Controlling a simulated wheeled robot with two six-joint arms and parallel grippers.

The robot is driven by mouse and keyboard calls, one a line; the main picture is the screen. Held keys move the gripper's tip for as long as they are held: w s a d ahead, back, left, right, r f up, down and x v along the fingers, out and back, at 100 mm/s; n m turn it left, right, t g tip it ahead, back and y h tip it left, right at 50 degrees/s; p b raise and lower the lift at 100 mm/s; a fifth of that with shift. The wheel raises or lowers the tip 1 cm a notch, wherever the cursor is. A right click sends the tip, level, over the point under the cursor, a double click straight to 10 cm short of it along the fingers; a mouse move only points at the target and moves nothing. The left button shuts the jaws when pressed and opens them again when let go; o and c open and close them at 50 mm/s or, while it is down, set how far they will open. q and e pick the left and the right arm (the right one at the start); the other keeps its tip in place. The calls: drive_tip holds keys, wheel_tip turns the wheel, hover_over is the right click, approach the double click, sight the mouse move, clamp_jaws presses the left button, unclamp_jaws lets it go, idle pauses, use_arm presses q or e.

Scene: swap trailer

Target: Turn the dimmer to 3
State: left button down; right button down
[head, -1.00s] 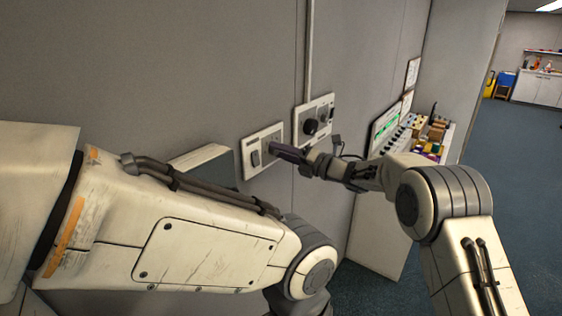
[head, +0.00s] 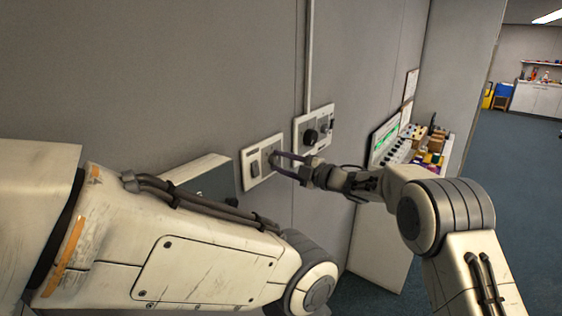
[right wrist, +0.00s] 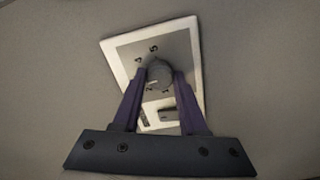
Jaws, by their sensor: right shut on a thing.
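The dimmer knob (right wrist: 158,75) is a round grey knob on a pale wall plate (right wrist: 122,46) with small dark numbers around it. Of these, 5 and 2 look readable; the knob's pointer is too unclear to read. The same plate shows in the head view (head: 248,180), with a rocker switch (head: 254,168) left of the knob. My right gripper (right wrist: 158,78) is shut on the knob, one purple finger on each side. It also shows at the plate in the head view (head: 276,164). My left arm crosses the foreground; its gripper is out of view.
A second wall plate (head: 326,116) with a black knob (head: 310,137) is just right of the dimmer plate. A grey box (head: 208,181) is on the wall to the left.

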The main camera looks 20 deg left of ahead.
drive_tip(key=shift+m, duration=0.7)
drive_tip(key=shift+c, duration=2.2)
unclamp_jaws()
drive_tip(key=shift+d, duration=0.1)
